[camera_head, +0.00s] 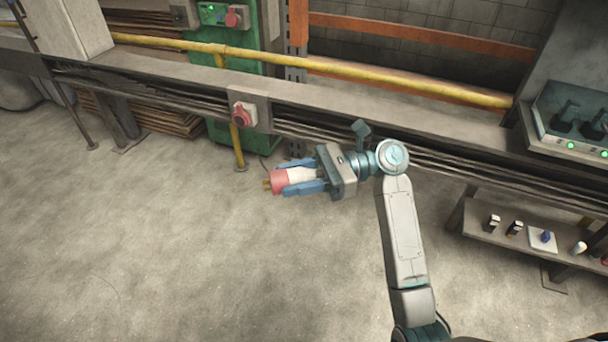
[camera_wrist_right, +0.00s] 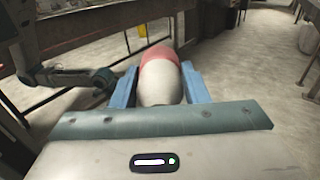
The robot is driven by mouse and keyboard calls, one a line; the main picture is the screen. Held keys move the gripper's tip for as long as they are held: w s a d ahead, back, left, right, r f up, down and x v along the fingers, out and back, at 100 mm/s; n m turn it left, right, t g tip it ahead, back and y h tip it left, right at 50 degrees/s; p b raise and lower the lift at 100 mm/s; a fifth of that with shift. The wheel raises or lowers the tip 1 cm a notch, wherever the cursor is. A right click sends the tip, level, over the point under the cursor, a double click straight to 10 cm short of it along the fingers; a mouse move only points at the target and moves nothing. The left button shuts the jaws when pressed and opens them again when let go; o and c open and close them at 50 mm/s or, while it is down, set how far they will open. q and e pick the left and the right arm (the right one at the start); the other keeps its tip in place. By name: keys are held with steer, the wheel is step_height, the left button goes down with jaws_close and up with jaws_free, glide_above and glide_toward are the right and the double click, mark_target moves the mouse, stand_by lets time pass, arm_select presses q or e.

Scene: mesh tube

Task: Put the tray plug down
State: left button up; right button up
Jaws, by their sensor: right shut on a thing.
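A plug with a red front and a white body (camera_head: 277,182) is in my right gripper (camera_head: 283,178) in the head view. The gripper's two blue fingers are shut on the plug's sides, and its brass-coloured pins point left. The plug is above the floor, left of and below the rail. In the right wrist view the plug (camera_wrist_right: 160,80) sits between the blue fingers, red end away from me. A small white tray (camera_head: 534,244) with a blue item (camera_head: 546,236) lies on a low bench at the right, apart from my gripper.
A red socket (camera_head: 243,114) is on the grey rail, another red one (camera_head: 236,17) on the green cabinet. The low bench (camera_head: 480,222) also bears two dark items and a white one (camera_head: 579,247). A device with green lights (camera_head: 575,125) stands above. Floor at left is clear.

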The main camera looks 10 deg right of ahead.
steer(key=w+a+f+n+g+h, duration=0.2)
steer(key=w+a+f+n+g, duration=0.2)
steer(key=f+g, duration=0.15)
steer(key=s+d+r+m+t, duration=0.3)
steer(key=d+r+m+t, duration=0.1)
steer(key=r+t, duration=0.2)
steer(key=s+d+r+m+t+y, duration=0.1)
steer(key=s+d+r+m+t, duration=0.3)
steer(key=d+r+t, duration=0.1)
steer(key=shift+r+t, duration=0.65)
steer(key=shift+r, duration=0.15)
